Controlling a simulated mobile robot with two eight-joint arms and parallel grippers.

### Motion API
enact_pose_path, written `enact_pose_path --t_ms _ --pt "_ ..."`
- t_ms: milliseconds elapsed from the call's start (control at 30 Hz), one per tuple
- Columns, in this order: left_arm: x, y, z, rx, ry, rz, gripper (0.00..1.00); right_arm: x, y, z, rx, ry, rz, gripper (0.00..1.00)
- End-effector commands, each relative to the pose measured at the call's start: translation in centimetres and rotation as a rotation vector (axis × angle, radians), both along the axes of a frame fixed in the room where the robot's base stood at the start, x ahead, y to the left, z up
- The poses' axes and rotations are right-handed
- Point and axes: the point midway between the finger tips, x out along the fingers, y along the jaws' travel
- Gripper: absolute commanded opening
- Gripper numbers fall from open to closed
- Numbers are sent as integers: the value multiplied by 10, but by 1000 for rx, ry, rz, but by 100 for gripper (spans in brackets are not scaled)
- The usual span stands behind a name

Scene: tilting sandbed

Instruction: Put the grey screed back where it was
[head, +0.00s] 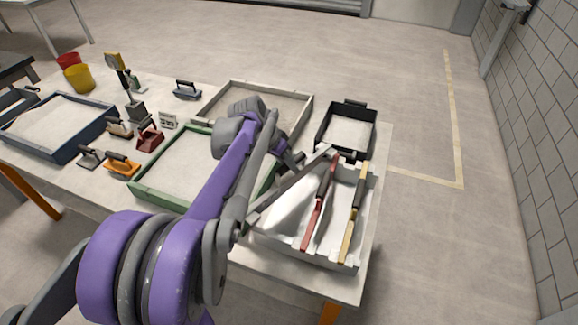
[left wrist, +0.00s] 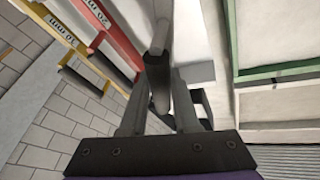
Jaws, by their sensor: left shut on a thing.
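The grey screed (head: 285,188) is a long bar lying diagonally across the left part of the white rack (head: 300,254) in the head view. My left gripper (head: 294,162) is shut on it. In the left wrist view, the screed's dark handle (left wrist: 158,85) is between the fingers of my left gripper (left wrist: 158,108). The red screed (head: 319,204) and the yellow screed (head: 354,204) lie side by side in the rack to its right. I cannot tell whether the grey screed touches the rack. My right gripper is not in view.
A green-framed sand tray (head: 155,198) lies under my left arm. A beige tray (head: 306,112) and a black tray (head: 372,122) stand behind. A blue tray (head: 45,148), several hand tools and red and yellow cups are at left.

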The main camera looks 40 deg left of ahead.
Motion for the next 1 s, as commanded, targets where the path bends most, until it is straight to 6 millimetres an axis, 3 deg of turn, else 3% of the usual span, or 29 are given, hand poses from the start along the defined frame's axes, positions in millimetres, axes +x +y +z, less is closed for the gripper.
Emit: enact_pose_path --t_ms 800,833,967,1000 --pt "0 0 -15 0 -1 0 0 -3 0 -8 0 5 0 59" --pt "0 0 -15 0 0 -1 35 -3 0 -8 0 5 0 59" --pt "0 0 -15 0 0 -1 58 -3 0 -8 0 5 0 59" --pt "0 0 -15 0 0 -1 59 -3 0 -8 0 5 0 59"
